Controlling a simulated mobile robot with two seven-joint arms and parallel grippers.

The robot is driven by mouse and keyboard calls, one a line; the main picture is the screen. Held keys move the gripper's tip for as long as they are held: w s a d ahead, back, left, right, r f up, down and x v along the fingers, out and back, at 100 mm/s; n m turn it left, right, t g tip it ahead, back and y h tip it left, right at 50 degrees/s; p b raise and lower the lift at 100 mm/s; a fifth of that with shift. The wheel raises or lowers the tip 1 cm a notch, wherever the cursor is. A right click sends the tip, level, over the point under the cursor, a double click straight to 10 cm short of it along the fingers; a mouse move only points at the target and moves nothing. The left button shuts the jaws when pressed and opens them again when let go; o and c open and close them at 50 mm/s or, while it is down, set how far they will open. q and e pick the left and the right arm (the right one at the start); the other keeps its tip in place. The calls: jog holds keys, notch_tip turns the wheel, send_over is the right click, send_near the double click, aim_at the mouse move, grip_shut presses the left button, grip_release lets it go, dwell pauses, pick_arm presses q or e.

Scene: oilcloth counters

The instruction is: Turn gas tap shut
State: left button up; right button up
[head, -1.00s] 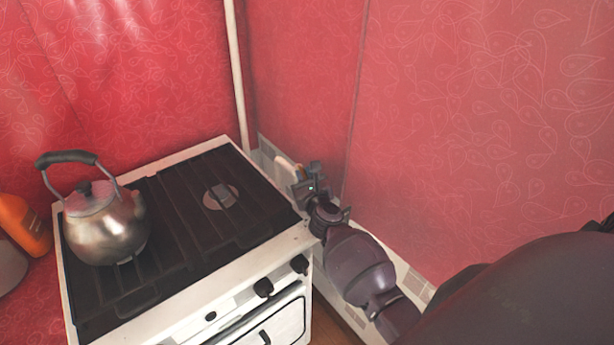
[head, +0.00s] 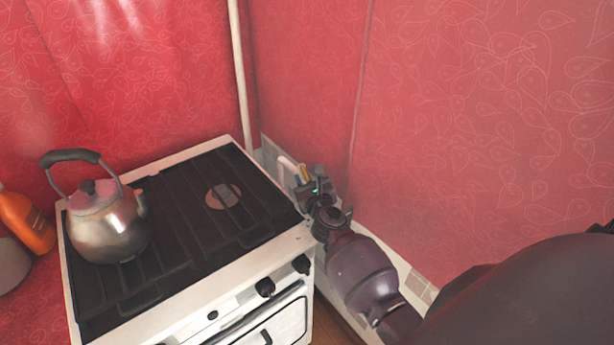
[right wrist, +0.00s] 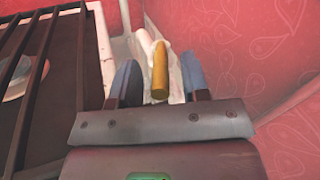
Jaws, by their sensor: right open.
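The gas tap's yellow handle (right wrist: 160,72) shows in the right wrist view, with a whitish pipe (right wrist: 145,40) behind it. In the head view the yellow handle (head: 305,172) is a small spot behind the stove's right side, next to the pipe (head: 287,164). My right gripper (right wrist: 160,80) is open, with one blue-grey finger on each side of the handle and a gap showing on both sides. In the head view my right gripper (head: 308,184) reaches into the gap between stove and wall. My left gripper is not in view.
The white stove (head: 255,272) with a dark grate stands left of my right arm. A steel kettle (head: 108,225) is on its left side. An orange bottle (head: 27,222) stands at the far left. The red patterned wall (head: 470,130) is close on the right.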

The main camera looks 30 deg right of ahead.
jog(key=v, duration=1)
jog(key=shift+p, duration=0.3)
jog(key=shift+w+r, duration=0.1)
